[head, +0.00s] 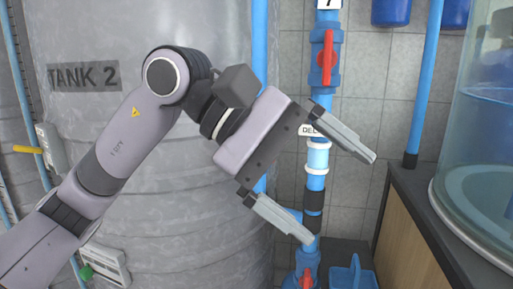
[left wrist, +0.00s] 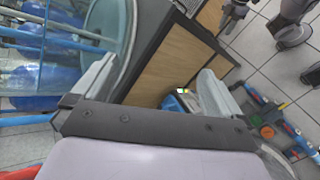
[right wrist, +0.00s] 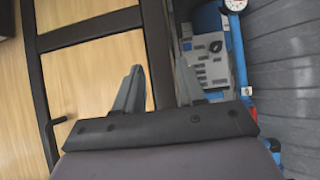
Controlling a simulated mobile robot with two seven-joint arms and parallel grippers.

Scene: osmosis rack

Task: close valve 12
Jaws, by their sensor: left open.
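No tag reading 12 can be made out in any view. In the head view a blue valve with a red handle (head: 327,58) sits high on the vertical blue pipe, its handle upright, below a tag that seems to read 7. A second red-handled valve (head: 307,280) shows low on the same pipe, cut by the bottom edge. My left gripper (head: 343,198) is open and empty, its fingers in front of the pipe between these valves. In the left wrist view its fingers (left wrist: 160,68) are wide apart. My right gripper (right wrist: 160,65) shows only in its own wrist view, open and empty.
A large grey tank marked TANK 2 (head: 150,190) stands behind my left arm. A dark-topped wooden cabinet (head: 415,245) with a clear tank (head: 490,140) is at the right. A blue basket (head: 352,275) stands low beside the pipe. A gauge (right wrist: 235,5) shows in the right wrist view.

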